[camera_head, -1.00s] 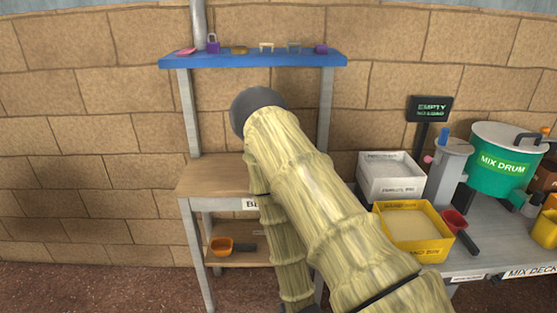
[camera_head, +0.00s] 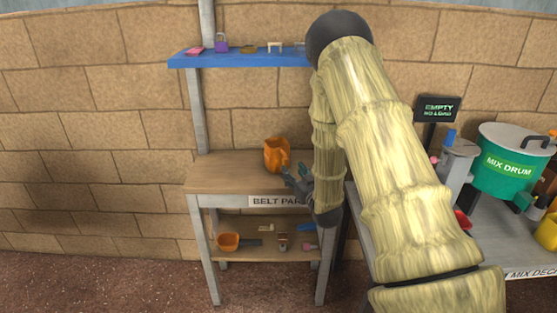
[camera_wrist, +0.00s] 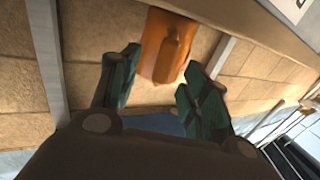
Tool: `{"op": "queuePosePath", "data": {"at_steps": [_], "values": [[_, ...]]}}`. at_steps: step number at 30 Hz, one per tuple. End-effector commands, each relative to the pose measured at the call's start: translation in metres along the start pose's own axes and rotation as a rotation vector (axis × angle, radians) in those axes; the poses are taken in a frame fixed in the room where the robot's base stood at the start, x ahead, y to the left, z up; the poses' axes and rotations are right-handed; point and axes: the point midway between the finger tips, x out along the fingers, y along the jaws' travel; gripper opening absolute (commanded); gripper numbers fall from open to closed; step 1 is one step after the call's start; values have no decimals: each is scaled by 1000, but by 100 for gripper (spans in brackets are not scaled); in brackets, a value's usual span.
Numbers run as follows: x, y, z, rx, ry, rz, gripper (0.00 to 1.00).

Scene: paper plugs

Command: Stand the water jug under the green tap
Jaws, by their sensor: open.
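The orange jug (camera_head: 277,154) stands upright on the wooden bench top, near its right half. I take it to be the water jug. My gripper (camera_head: 298,180) is at the bench's front right edge, low and just in front of the jug to its right. In the wrist view my gripper (camera_wrist: 160,86) has its dark green fingers spread, with the jug (camera_wrist: 166,48) beyond and between the tips. The fingers look empty; whether one touches the jug I cannot tell. I cannot make out a green tap in either view.
A blue shelf (camera_head: 240,59) with small items hangs above the bench. An orange scoop (camera_head: 229,242) and small parts lie on the lower shelf (camera_head: 268,253). At right a grey deck holds a green mix drum (camera_head: 505,167) and other things, partly behind my arm.

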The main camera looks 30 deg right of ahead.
Motion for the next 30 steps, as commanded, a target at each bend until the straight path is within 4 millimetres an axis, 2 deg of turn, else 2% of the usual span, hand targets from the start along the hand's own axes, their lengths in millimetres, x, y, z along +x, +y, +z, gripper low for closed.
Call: {"op": "queuePosePath", "data": {"at_steps": [8,19,29,30], "values": [[18,-2,1,1,-2,0,46],[60,-7,4,-1,-1,0,46],[65,-7,5,0,-2,0,46],[65,-7,5,0,-2,0,39]]}}
